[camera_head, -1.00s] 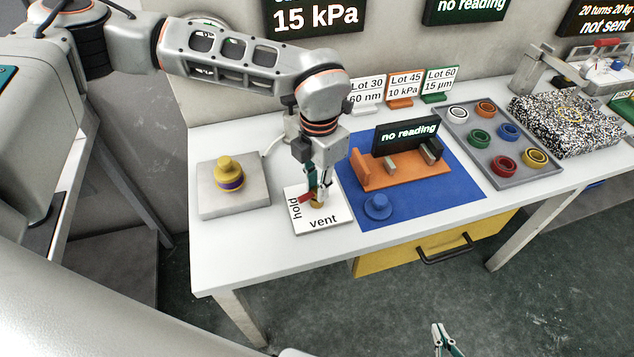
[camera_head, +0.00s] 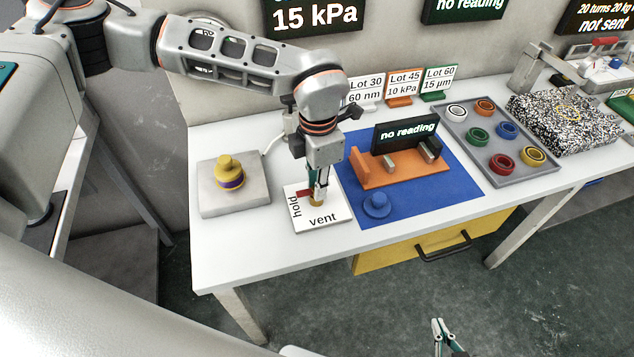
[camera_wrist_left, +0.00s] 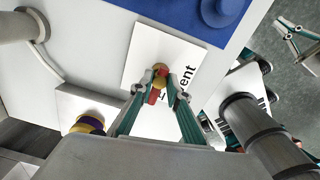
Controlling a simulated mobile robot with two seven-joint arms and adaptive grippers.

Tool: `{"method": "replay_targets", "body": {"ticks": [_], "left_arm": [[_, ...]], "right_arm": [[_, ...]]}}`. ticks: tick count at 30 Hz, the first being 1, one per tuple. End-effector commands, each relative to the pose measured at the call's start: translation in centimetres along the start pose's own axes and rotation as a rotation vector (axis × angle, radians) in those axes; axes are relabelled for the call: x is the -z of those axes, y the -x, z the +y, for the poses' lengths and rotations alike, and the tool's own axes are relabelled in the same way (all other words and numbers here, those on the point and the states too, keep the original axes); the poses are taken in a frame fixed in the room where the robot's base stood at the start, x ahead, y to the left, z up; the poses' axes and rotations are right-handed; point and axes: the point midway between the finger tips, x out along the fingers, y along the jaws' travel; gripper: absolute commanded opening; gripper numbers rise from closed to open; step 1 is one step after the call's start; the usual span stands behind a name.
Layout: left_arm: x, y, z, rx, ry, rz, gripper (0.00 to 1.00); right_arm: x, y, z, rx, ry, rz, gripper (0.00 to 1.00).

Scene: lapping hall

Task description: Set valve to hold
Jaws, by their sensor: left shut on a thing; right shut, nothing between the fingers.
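The valve is a small brass knob (camera_head: 316,202) with a red lever (camera_head: 303,193), on a white plate (camera_head: 335,214) marked "hold" on its left side and "vent" along its front. The red lever points left, towards the "hold" word. My left gripper (camera_head: 317,195) points straight down and is shut on the valve, hiding part of it. In the left wrist view the brass knob (camera_wrist_left: 161,70) and red lever (camera_wrist_left: 154,96) show between the fingertips. My right gripper (camera_head: 437,323) is shut and empty, low in front of the table, away from the valve.
A yellow-topped weight (camera_head: 229,168) stands on a grey block (camera_head: 233,198) left of the plate. A blue mat (camera_head: 430,200) with an orange gauge stand (camera_head: 385,178) and a blue knob (camera_head: 377,206) lies to the right. A grey tray (camera_head: 465,140) holds several coloured rings.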

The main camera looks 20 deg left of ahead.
Motion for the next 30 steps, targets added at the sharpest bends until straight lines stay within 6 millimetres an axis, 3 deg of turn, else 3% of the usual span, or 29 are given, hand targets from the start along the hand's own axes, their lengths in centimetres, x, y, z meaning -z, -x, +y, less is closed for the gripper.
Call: {"method": "replay_targets", "body": {"ticks": [2, 3, 4, 5, 17, 22, 30], "left_arm": [[0.0, 0.0, 0.0, 0.000, -0.001, 0.000, 0.00], [0.0, 0.0, 0.0, 0.000, -0.001, 0.000, 0.24], [0.0, 0.0, 0.0, 0.000, -0.001, 0.000, 0.32], [0.0, 0.0, 0.0, 0.000, -0.001, 0.000, 0.33], [0.0, 0.5, 0.0, 0.000, 0.001, -0.001, 0.33], [-0.1, 2.8, 0.1, -0.002, 0.002, -0.004, 0.33], [-0.1, 8.3, 0.1, -0.003, 0.000, -0.004, 0.33]], "right_arm": [[0.0, 0.0, 0.0, 0.000, 0.000, 0.000, 0.00], [0.0, 0.0, 0.0, 0.000, 0.000, 0.000, 0.00], [0.0, 0.0, 0.0, 0.000, 0.000, 0.000, 0.00], [0.0, 0.0, 0.0, 0.000, 0.000, 0.000, 0.00], [0.3, 0.1, 0.2, -0.002, 0.003, 0.004, 0.00], [0.2, 0.0, 0.1, -0.001, 0.002, 0.004, 0.00], [0.2, 0.0, 0.1, -0.001, 0.001, 0.004, 0.00]]}}
